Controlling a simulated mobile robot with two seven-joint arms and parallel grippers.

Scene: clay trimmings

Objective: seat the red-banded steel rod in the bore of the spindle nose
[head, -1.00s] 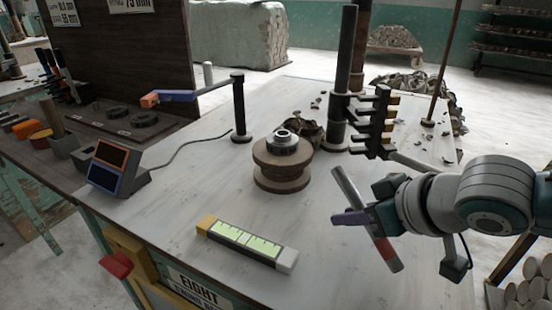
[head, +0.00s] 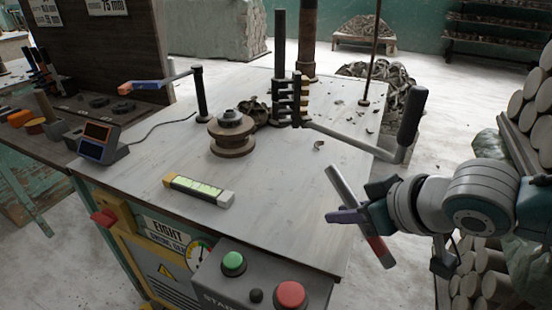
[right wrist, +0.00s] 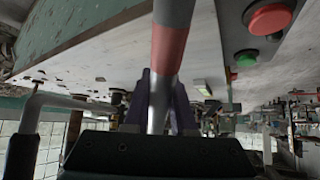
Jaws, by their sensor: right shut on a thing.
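The steel rod (head: 341,184) with a red band near its lower end is in my right gripper (head: 352,213), which is shut around its middle. The rod is tilted, its plain end up and to the left, held right of the table's edge. In the right wrist view the rod (right wrist: 173,12) stands between the fingers (right wrist: 160,105), its red band close to the camera. The spindle nose (head: 232,119) is a small steel collar on top of a round brown spool on the table, well left of the gripper. Its bore is too small to see clearly. My left gripper is out of view.
The pale table (head: 285,190) is clear between spool and rod. A post with a dark stepped rack (head: 290,100) and a handled bar (head: 408,125) stand behind. A yellow-ended level (head: 198,190) lies in front. A button box (head: 262,282) juts out at the front.

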